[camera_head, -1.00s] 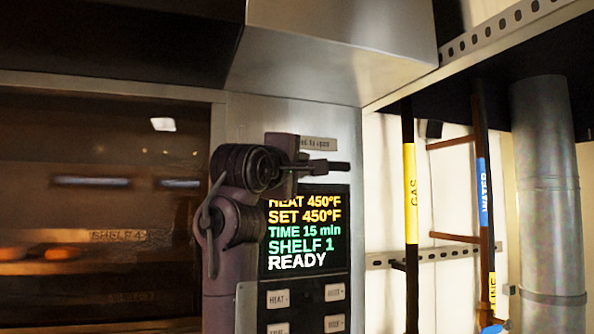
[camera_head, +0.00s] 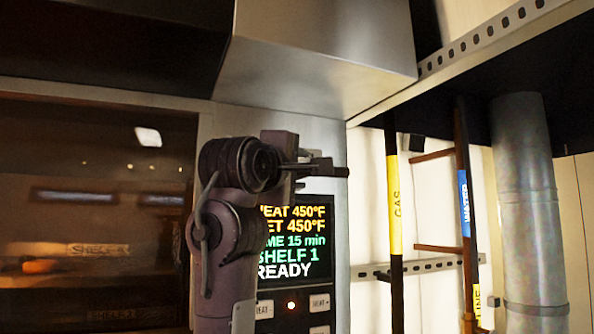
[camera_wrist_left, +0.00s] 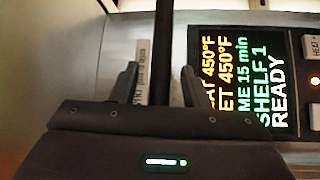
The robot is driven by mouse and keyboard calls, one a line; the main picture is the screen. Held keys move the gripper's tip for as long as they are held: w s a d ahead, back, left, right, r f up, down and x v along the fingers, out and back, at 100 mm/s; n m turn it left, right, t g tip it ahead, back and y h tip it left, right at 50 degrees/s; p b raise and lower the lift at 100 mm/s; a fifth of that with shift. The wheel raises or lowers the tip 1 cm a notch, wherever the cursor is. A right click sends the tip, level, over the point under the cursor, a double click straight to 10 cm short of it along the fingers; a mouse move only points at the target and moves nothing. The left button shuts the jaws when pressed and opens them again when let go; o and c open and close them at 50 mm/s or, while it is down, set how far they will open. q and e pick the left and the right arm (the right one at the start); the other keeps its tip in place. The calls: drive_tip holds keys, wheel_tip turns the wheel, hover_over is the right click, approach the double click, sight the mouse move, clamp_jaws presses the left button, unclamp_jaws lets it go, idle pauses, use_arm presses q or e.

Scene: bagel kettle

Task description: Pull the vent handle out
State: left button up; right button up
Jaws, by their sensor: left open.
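The vent handle is a dark slim bar (camera_head: 330,171) in front of the oven's metal front, just above the lit display. In the left wrist view the dark bar (camera_wrist_left: 163,50) runs between the two fingers. My left gripper (camera_head: 303,163) comes up from below in front of the control panel. In the left wrist view, my left gripper (camera_wrist_left: 158,84) is open, with a finger on each side of the bar and a gap visible beside it. A small label (camera_wrist_left: 141,72) lies next to the bar, partly hidden. My right gripper is not in view.
The display (camera_head: 300,243) reads READY, with buttons (camera_head: 319,303) and an orange light (camera_head: 291,305) below. The glass oven door (camera_head: 90,220) is at left, a metal hood (camera_head: 320,50) above. Yellow gas (camera_head: 394,195) and blue water (camera_head: 464,200) pipes and a duct (camera_head: 525,200) stand right.

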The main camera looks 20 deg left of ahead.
use_arm(q)
drive_tip(key=shift+s+f+b, duration=0.15)
drive_tip(key=shift+s+b, duration=0.2)
drive_tip(key=shift+b, duration=0.05)
drive_tip(key=s+b, duration=0.4)
drive_tip(key=s, duration=0.3)
drive_tip(key=shift+d+f, duration=0.15)
drive_tip(key=shift+f, duration=0.25)
